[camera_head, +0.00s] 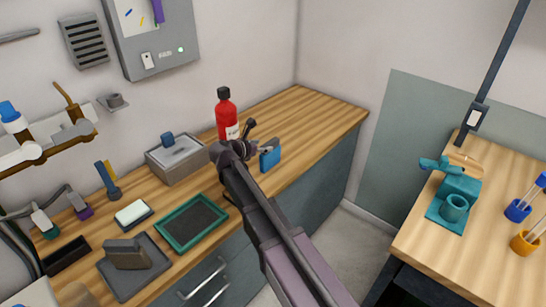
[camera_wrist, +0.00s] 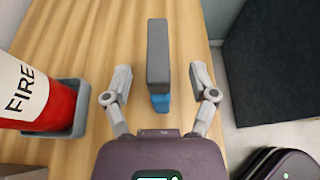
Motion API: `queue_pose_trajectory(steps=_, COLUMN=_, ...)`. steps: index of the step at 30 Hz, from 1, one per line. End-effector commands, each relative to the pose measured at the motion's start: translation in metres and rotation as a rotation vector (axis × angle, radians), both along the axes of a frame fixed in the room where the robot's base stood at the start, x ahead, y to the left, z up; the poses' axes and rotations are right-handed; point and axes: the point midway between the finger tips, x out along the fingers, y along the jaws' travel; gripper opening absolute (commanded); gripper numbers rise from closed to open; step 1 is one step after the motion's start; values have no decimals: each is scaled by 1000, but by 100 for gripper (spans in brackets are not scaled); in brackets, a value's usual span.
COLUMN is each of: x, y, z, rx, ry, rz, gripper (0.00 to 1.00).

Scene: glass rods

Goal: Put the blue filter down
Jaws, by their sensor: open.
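The blue filter (camera_head: 270,155) stands upright on the wooden counter, near its front edge. In the wrist view it shows as a dark grey block (camera_wrist: 158,50) with a blue part (camera_wrist: 160,102) at its near end. My gripper (camera_head: 258,139) is at the filter. In the wrist view my gripper (camera_wrist: 161,77) is open, with one finger on each side of the filter and a visible gap on both sides. The filter's underside is hidden.
A red fire extinguisher (camera_head: 226,118) stands close behind my gripper, in a grey holder (camera_wrist: 70,118). A grey box (camera_head: 176,163) and a green-rimmed tray (camera_head: 166,236) are to the left. Bare counter (camera_head: 312,110) lies to the right. A second bench (camera_head: 480,252) stands across the gap.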

Motion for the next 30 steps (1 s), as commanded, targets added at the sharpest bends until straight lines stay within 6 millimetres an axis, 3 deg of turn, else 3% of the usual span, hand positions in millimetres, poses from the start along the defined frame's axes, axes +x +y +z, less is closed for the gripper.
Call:
queue_pose_trajectory(steps=7, x=5, y=-3, z=-3, rx=0, ry=0, rz=-1, gripper=74)
queue_pose_trajectory(steps=19, x=36, y=-25, z=-19, rx=0, ry=0, rz=-1, gripper=74)
queue_pose_trajectory(steps=30, x=39, y=-27, z=-19, rx=0, ry=0, rz=1, gripper=74)
